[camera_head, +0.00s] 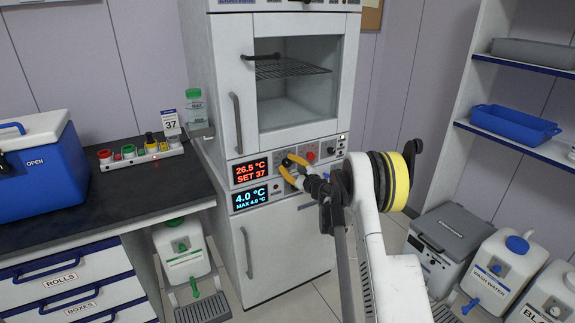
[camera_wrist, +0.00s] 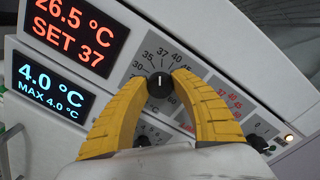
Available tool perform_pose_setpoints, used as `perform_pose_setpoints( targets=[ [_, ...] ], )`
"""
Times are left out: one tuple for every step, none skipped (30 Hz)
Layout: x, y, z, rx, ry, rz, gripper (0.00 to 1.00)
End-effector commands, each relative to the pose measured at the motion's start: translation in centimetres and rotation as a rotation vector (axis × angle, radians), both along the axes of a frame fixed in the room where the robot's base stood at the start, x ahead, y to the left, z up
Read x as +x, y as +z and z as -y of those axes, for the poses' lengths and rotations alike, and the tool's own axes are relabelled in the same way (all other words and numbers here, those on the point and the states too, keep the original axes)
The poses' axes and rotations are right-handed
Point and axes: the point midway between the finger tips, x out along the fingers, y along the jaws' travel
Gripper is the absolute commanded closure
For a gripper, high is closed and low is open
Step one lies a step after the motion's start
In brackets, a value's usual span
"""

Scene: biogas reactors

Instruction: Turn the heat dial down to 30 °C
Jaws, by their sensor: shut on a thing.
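The heat dial (camera_wrist: 160,85) is a small black knob with a white pointer line, on the grey panel of the white cabinet. Numbers from about 30 to 60 ring it, partly hidden by my fingers. The pointer aims up toward the 37 mark. The red display (camera_wrist: 78,32) reads 26.5 °C, SET 37; it also shows in the head view (camera_head: 250,171). My gripper (camera_wrist: 163,80) has its yellow fingertips shut on both sides of the knob. In the head view my gripper (camera_head: 293,164) reaches the panel and hides the dial.
A blue display (camera_head: 250,198) below reads 4.0 °C. The oven door handle (camera_head: 237,123) is above left. A dark counter (camera_head: 120,195) stands left; shelves (camera_head: 520,145) stand right.

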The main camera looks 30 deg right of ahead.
Motion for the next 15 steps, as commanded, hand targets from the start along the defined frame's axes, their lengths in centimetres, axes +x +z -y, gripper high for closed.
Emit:
perform_pose_setpoints(
  targets=[
    [0.01,0.04,0.01,-0.019,-0.001,0.001,1.0],
    [0.01,0.05,0.01,-0.033,0.0,0.002,1.0],
    [0.02,0.06,0.0,-0.056,0.0,0.003,1.0],
    [0.02,0.06,-0.01,-0.074,0.0,0.003,1.0],
    [0.02,0.06,-0.02,-0.095,0.0,0.004,1.0],
    [0.02,0.06,-0.02,-0.124,0.001,0.005,1.0],
    [0.02,0.06,-0.03,-0.147,0.0,0.005,1.0],
    [0.02,0.06,-0.03,-0.173,0.0,0.007,1.0],
    [0.03,0.06,-0.04,-0.208,0.0,0.008,1.0],
    [0.03,0.05,-0.05,-0.235,0.001,0.008,1.0],
    [0.03,0.05,-0.05,-0.263,0.001,0.01,1.0],
    [0.02,0.05,-0.07,-0.3,0.0,0.011,1.0],
    [0.03,0.05,-0.07,-0.328,0.0,0.013,1.0],
    [0.03,0.04,-0.07,-0.357,0.0,0.013,1.0],
    [0.03,0.04,-0.08,-0.396,0.0,0.014,1.0]
  ],
)
